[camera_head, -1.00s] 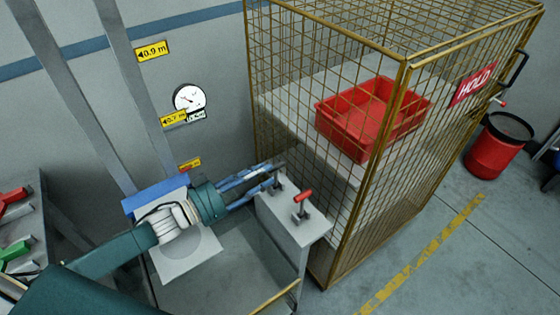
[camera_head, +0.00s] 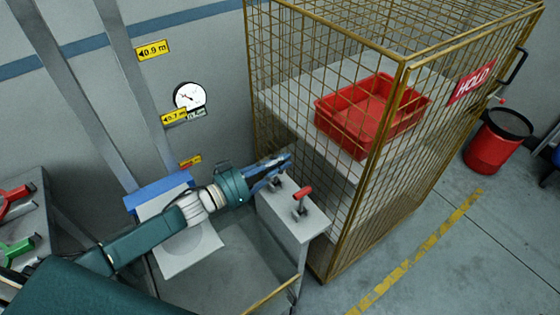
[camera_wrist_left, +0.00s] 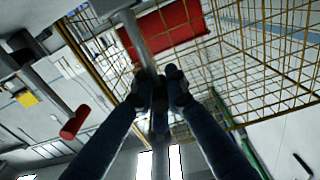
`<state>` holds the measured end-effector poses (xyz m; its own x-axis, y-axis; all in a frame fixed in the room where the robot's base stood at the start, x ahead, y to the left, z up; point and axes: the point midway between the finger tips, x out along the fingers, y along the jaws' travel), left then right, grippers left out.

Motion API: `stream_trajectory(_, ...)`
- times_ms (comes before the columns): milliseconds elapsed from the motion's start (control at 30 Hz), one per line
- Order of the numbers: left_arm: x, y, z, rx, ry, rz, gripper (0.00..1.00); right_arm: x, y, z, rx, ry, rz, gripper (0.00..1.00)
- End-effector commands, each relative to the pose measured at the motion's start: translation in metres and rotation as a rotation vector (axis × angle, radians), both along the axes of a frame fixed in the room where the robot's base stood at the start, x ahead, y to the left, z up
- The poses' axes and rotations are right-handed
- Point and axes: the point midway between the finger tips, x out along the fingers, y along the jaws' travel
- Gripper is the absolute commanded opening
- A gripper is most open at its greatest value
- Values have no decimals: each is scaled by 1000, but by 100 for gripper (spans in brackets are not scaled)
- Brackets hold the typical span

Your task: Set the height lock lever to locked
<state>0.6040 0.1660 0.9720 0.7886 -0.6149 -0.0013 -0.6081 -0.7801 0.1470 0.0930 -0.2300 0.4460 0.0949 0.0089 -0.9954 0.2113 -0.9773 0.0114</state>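Two small levers stand on top of a grey box beside the cage. One has a red handle (camera_head: 303,192) and stands clear of my gripper; it also shows in the wrist view (camera_wrist_left: 74,122). The other lever (camera_head: 277,181) is further back, its upper part largely hidden by my left gripper (camera_head: 286,162). In the wrist view, my blue fingers (camera_wrist_left: 159,86) close in on a grey bar (camera_wrist_left: 140,42) between their tips, apparently this lever. I cannot read which lever is the height lock. My right gripper is out of view.
The wire cage (camera_head: 402,110) stands close right of the levers, holding a red crate (camera_head: 345,137). A gauge (camera_head: 189,96) and yellow height labels (camera_head: 153,50) are on the wall. Red and green handles (camera_head: 17,248) lie at far left.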

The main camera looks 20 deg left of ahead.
Motion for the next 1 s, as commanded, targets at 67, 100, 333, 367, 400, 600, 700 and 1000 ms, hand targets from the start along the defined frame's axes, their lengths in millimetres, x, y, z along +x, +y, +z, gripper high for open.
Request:
stream_trajectory(67,0,0,1,-1,-1,0,0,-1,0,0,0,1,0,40)
stream_trajectory(100,0,0,1,-1,-1,0,0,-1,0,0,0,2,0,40)
stream_trajectory(333,-2,-2,0,18,-16,-1,0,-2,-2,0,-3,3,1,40)
stream_trajectory(367,-2,-3,0,25,-21,-1,0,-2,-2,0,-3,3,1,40)
stream_trajectory(400,-3,-4,0,36,-29,-1,0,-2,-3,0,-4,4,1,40)
stream_trajectory(600,-10,-13,-1,125,-100,-1,0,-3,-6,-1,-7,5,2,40)
stream_trajectory(700,-14,-18,-4,190,-152,-1,0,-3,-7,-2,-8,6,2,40)
stream_trajectory(1000,-29,-37,-16,408,-324,-2,0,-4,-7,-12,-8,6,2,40)
